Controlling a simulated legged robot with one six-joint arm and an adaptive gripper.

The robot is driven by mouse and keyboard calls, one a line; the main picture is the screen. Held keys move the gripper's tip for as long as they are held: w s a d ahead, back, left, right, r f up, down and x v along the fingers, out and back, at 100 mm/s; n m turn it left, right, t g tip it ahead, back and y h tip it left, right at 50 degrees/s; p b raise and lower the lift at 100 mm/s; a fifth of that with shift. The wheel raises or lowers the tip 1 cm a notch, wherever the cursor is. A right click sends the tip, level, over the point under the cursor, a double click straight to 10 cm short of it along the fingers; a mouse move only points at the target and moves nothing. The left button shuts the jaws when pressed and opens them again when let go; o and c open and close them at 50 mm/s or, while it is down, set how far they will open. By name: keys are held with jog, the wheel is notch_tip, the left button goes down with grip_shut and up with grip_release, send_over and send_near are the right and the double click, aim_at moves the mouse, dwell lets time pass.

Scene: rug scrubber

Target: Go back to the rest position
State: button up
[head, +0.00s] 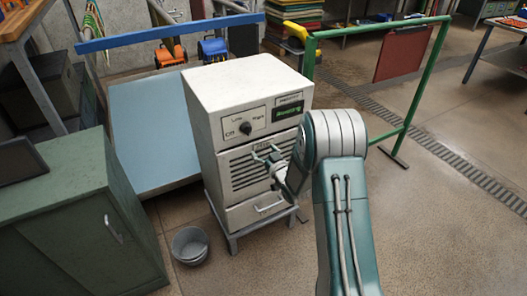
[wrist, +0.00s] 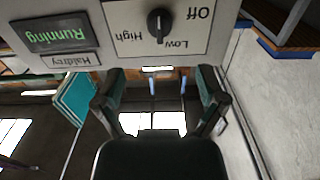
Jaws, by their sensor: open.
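A white machine (head: 255,85) stands on a grey stand. Its control panel has a black knob (head: 245,128), also in the upside-down wrist view (wrist: 160,22), with Off, Low and High labels. The knob's pale mark seems to point to the Low–High side; the exact setting is hard to tell. A display (wrist: 50,32) reads "Running" in green. My gripper (head: 265,153) is in front of the machine's vents, just below the panel. In the wrist view its two fingers (wrist: 160,78) are spread with nothing between them. Contact with the machine is not clear.
A blue sloped board (head: 150,130) is behind the machine's left side. A green frame (head: 420,95) stands at the right.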

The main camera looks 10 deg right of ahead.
jog(key=s+d+r+m+g+h, duration=0.1)
jog(key=s+r+g+h, duration=0.15)
jog(key=s+r, duration=0.45)
jog(key=s+r+m+g+h, duration=0.1)
jog(key=s+r+g+h, duration=0.3)
jog(key=r, duration=0.6)
jog(key=s+a+r+g+y, duration=0.1)
jog(key=s+g, duration=0.1)
jog(key=s, duration=1.3)
jog(key=s+a+r+m+g+y, duration=0.1)
jog(key=s+a+g, duration=0.1)
jog(key=s, duration=1.2)
jog(key=shift+s+g, duration=0.4)
jog(key=shift+g, duration=0.25)
jog(key=shift+r, duration=0.1)
